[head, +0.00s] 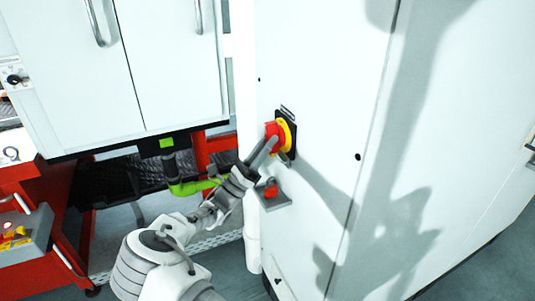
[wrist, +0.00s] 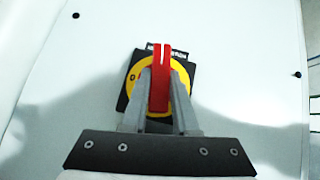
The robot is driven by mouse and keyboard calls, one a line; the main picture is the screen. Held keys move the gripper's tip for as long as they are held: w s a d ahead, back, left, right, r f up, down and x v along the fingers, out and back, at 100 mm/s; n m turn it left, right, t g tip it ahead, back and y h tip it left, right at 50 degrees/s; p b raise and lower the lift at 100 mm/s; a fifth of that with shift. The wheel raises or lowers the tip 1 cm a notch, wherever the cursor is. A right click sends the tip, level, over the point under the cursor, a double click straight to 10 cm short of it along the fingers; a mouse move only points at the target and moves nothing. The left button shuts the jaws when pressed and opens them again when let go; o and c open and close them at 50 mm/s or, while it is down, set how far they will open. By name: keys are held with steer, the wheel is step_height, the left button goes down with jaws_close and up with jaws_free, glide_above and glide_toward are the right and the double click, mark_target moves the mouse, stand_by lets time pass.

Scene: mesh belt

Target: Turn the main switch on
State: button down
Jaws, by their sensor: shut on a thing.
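The main switch is a red rotary handle (wrist: 160,75) on a yellow disc (wrist: 131,77) with a black square backplate (wrist: 198,62). It is mounted on a white cabinet door. In the wrist view the red handle stands upright, and a "0" shows at the left of the disc. My gripper (wrist: 160,88) has one finger on each side of the handle and is shut on it. In the head view the red handle (head: 272,129) shows at the cabinet's left part, with my gripper (head: 268,143) reaching it from the lower left.
The white cabinet (head: 325,90) fills the right side. Below the switch is a small grey bracket with a red part (head: 270,190). At left are a white double-door cabinet (head: 75,80), a lime-green pipe (head: 190,187) and a red cart (head: 45,200).

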steer(key=shift+f+m+g+h+b, duration=0.1)
steer(key=shift+m+g+h+b, duration=1)
steer(key=shift+m+g, duration=1.05)
steer(key=shift+m, duration=0.45)
steer(key=c, duration=0.7)
jaws_free()
steer(key=shift+a, duration=0.1)
steer(key=b+v, duration=0.2)
steer(key=v, duration=1.5)
steer(key=shift+w+f, duration=0.15)
steer(key=shift+f, duration=0.1)
steer(key=shift+a, duration=0.1)
